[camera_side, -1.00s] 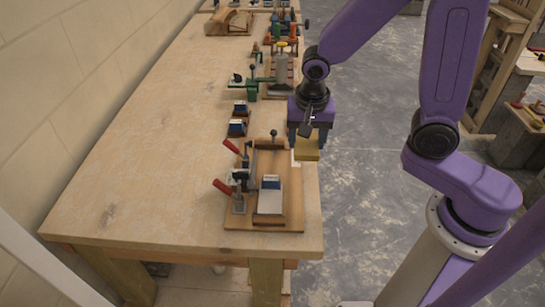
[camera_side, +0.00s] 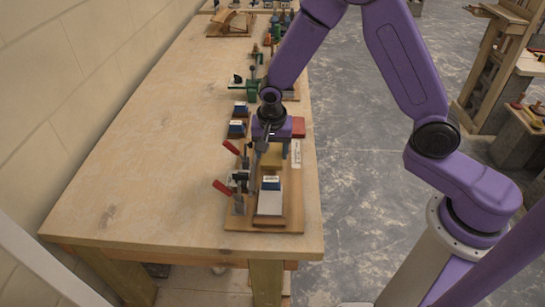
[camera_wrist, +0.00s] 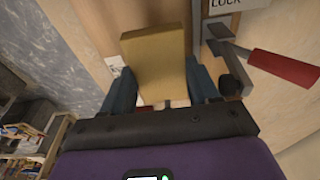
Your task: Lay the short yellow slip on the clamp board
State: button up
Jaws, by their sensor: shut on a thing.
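The short yellow slip (camera_side: 271,157) is held in my gripper (camera_side: 270,148), which is shut on it. In the wrist view the slip (camera_wrist: 157,58) sits between the two dark blue fingers. The wooden clamp board (camera_side: 293,217) lies at the near right end of the bench, with red-handled clamps (camera_side: 222,187) on its left side. My gripper and the slip are over the far part of the board. I cannot tell whether the slip touches it.
A grey block with a blue-and-white top (camera_side: 270,200) sits on the board's near part. A red block (camera_side: 298,127) and small blue-labelled blocks (camera_side: 237,128) lie beyond the board. More fixtures stand farther back. The bench's left side (camera_side: 140,150) is clear.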

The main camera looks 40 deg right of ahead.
aim_at(272, 154)
jog(key=shift+f, duration=1.35)
jog(key=shift+f, duration=0.2)
jog(key=o, duration=0.9)
notch_tip(272, 154, up, 12)
jog(key=s+a, duration=0.1)
jog(key=s+d+r+n, duration=0.2)
jog(key=s+n, duration=0.5)
jog(key=s, duration=0.2)
jog(key=s+d+r+n+y, duration=0.1)
jog(key=s+d+n, duration=0.1)
jog(key=s+n, duration=0.5)
jog(key=s+d+r+n+g, duration=0.1)
jog(key=s+d+r+n, duration=0.1)
jog(key=s+n, duration=0.5)
jog(key=s, duration=0.5)
jog(key=shift+r+n+y, duration=0.3)
jog(key=shift+r, duration=0.05)
jog(key=shift+d, duration=0.1)
